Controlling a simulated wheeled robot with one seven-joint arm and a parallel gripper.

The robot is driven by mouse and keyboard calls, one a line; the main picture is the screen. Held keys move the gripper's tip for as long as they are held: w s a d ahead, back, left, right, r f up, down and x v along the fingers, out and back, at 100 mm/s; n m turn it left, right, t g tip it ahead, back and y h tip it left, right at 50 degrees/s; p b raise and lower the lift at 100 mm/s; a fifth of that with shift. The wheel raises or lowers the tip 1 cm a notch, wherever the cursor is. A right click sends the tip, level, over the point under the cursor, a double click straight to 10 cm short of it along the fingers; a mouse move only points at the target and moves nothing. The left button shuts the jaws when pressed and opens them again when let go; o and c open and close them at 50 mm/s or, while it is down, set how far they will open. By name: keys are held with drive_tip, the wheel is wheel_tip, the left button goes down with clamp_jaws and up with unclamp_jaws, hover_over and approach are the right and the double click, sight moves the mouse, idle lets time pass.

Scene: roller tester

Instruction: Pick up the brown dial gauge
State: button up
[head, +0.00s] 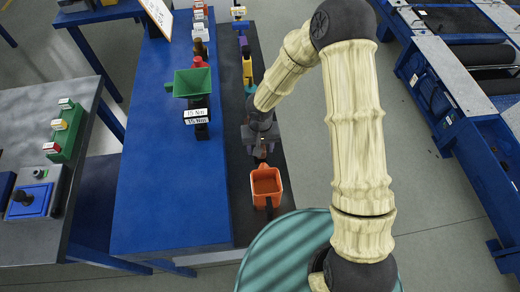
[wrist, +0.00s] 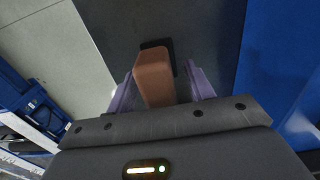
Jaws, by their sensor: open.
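The brown dial gauge (wrist: 153,75) shows in the wrist view as a tapered brown block with a dark base behind it, over a dark surface. No dial face shows. My gripper (wrist: 160,73) is open, with one purple finger on each side of the brown block; I cannot tell whether they touch it. The block's near end is hidden by the gripper body. In the head view my gripper (head: 262,153) hangs low over the dark strip (head: 238,180) beside the blue table, and I cannot make out the gauge under it.
An orange hopper (head: 266,183) stands close to my gripper, on its near side. Blue roller machinery (head: 450,120) stands at right, past open floor.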

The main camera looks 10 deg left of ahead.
clamp_jaws()
idle(0.3)
drive_tip(key=shift+r, duration=0.1)
wheel_tip(320, 180, up, 10)
drive_tip(key=shift+f, duration=0.1)
idle(0.4)
idle(0.3)
